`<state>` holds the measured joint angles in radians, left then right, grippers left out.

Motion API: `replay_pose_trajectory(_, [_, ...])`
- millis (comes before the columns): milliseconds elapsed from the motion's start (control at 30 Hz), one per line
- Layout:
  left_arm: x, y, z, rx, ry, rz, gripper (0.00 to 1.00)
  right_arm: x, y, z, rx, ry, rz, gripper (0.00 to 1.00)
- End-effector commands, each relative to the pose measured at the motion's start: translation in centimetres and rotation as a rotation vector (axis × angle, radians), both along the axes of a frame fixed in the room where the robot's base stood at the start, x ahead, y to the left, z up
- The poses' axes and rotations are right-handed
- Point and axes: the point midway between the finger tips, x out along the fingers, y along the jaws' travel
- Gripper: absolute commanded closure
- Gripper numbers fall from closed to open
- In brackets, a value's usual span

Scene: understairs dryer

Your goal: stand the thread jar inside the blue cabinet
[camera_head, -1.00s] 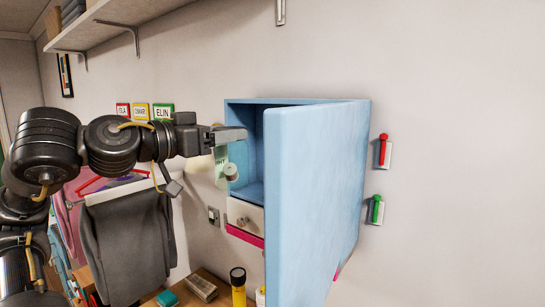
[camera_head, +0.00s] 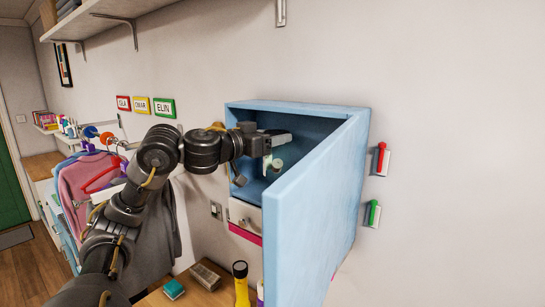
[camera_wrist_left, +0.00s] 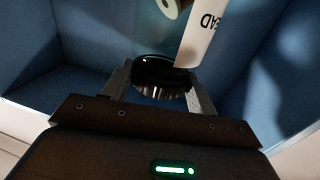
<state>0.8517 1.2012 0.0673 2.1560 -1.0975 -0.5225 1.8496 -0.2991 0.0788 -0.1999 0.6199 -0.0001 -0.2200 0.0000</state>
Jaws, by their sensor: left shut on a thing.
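The blue cabinet (camera_head: 296,106) hangs on the wall with its door (camera_head: 318,205) swung open to the right. My left gripper (camera_head: 280,140) reaches into the opening and is shut on the thread jar (camera_head: 267,164), near its top. In the left wrist view, the jar's dark lid (camera_wrist_left: 160,72) sits between the fingers of the gripper (camera_wrist_left: 160,90), with blue cabinet walls around. A white label (camera_wrist_left: 203,38) reading "EAD" and a pale round spool-like piece (camera_wrist_left: 168,7) show beyond the lid. The jar's base against the cabinet floor cannot be made out. My right gripper is not in view.
Red (camera_head: 382,158) and green (camera_head: 374,213) levers are right of the door. A yellow bottle (camera_head: 241,284) and a grey box (camera_head: 206,276) stand on the wooden top below. Clothes (camera_head: 90,190) hang at left.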

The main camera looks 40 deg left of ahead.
Motion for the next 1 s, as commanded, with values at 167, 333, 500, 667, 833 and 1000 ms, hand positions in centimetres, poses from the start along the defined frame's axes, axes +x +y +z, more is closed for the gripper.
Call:
replay_pose_trajectory(167, [0.0, 0.0, -1.2, -0.003, 0.0, 0.0, 0.85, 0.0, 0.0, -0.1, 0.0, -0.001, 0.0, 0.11])
replay_pose_trajectory(333, [0.0, 0.0, -1.8, -0.002, -0.002, 0.0, 0.85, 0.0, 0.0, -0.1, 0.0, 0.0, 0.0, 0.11])
replay_pose_trajectory(500, [0.0, 0.0, -2.2, -0.002, -0.002, 0.0, 0.85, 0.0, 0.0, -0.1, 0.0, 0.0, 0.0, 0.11])
replay_pose_trajectory(667, [0.0, -0.1, -4.2, -0.006, 0.001, -0.003, 0.85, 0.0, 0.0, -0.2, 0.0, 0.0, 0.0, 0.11])
replay_pose_trajectory(833, [0.2, 0.0, -5.3, -0.006, 0.0, 0.0, 0.85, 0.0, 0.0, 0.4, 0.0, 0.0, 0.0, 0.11])
replay_pose_trajectory(1000, [0.3, 0.1, -5.6, -0.002, -0.003, 0.001, 0.85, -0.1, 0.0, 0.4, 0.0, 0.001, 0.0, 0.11])
